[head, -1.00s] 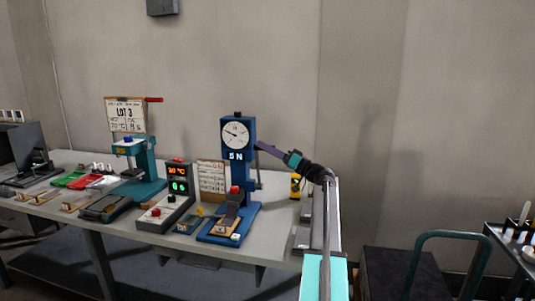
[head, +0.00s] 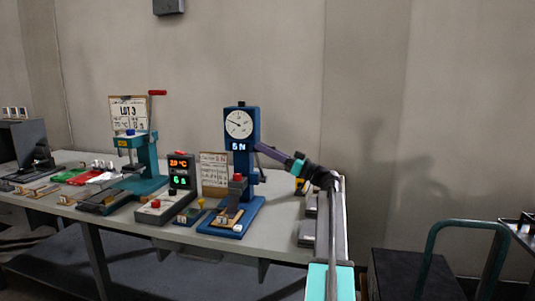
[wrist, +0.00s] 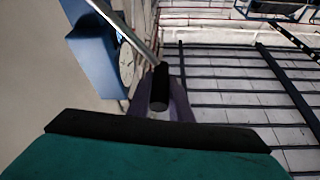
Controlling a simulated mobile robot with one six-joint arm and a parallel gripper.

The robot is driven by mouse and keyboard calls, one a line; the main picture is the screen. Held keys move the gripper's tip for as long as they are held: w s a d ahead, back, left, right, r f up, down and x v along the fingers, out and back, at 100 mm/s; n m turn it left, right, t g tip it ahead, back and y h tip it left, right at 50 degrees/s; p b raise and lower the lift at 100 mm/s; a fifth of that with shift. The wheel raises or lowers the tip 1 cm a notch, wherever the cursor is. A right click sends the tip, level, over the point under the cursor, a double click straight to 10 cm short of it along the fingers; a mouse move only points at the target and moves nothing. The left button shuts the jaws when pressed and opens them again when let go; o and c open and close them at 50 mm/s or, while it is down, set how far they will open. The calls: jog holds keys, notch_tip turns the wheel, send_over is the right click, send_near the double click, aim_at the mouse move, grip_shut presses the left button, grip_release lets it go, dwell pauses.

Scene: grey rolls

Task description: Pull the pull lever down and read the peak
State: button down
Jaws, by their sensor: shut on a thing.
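The blue pull tester (head: 251,124) stands on the bench, with a round white dial (head: 238,124) and a small blue-lit display (head: 239,146) that appears to read 6 N. The dial needle points to the upper left; its exact value is too small to read. My gripper (head: 261,148) reaches in from the right beside the tester's column, about level with the display. In the wrist view the pull lever's black grip (wrist: 160,88) sits between my purple fingers, shut on it, and its metal rod (wrist: 124,28) runs to the upper left. In the head view my gripper mostly hides the grip.
A red-and-green readout box (head: 181,178) and a card (head: 214,173) stand left of the tester. A teal press (head: 146,160) is farther left. A trolley handle (head: 465,224) stands at the right.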

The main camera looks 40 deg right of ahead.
jog(key=s+a+f+n+g+y+b, duration=0.1)
jog(key=s+a+f+n+y+b, duration=0.1)
jog(key=a+f+n+b, duration=0.2)
jog(key=shift+s+a+f+n+b, duration=0.35)
jog(key=shift+f+b, duration=0.9)
jog(key=shift+b, duration=0.85)
jog(key=shift+s+f, duration=0.1)
jog(key=c, duration=1.6)
grip_release()
jog(key=shift+s+d, duration=0.1)
